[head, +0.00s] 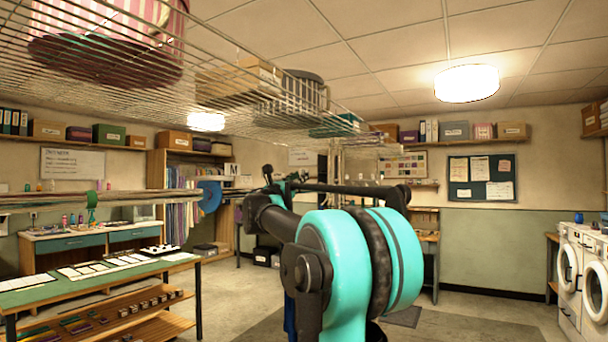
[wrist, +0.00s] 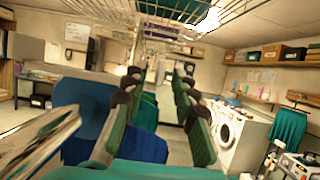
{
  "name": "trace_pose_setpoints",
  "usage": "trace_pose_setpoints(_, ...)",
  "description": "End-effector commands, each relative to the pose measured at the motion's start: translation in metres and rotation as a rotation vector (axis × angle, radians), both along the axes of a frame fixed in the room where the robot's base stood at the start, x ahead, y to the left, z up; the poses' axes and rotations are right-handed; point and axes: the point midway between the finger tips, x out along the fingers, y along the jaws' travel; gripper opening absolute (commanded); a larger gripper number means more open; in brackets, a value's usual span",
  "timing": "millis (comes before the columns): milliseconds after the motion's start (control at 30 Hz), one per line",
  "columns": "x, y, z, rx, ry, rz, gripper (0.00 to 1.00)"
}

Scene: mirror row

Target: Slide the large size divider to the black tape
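A round blue disc (head: 210,197), which looks like a size divider, hangs by the far end of the rail in the head view. I cannot read a size on it. A blue panel (wrist: 88,105) shows left of my gripper in the wrist view; I cannot tell if it is the same disc. My gripper (wrist: 157,82) is open, its two green-padded fingers apart with nothing clearly between them. In the head view my arm covers most of it. I cannot make out the black tape in either view.
A wire shelf (head: 190,75) hangs overhead. A green-topped table (head: 110,275) stands front left. White washers (head: 585,280) line the right wall. Floor right of my arm is open.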

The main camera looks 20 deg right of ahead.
Motion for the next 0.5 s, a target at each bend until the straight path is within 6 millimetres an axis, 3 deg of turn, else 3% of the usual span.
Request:
trace_pose_setpoints(200,0.017,-0.021,0.011,0.0,0.0,-0.001,0.28)
trace_pose_setpoints(500,0.022,-0.028,0.015,0.0,0.0,0.001,0.28)
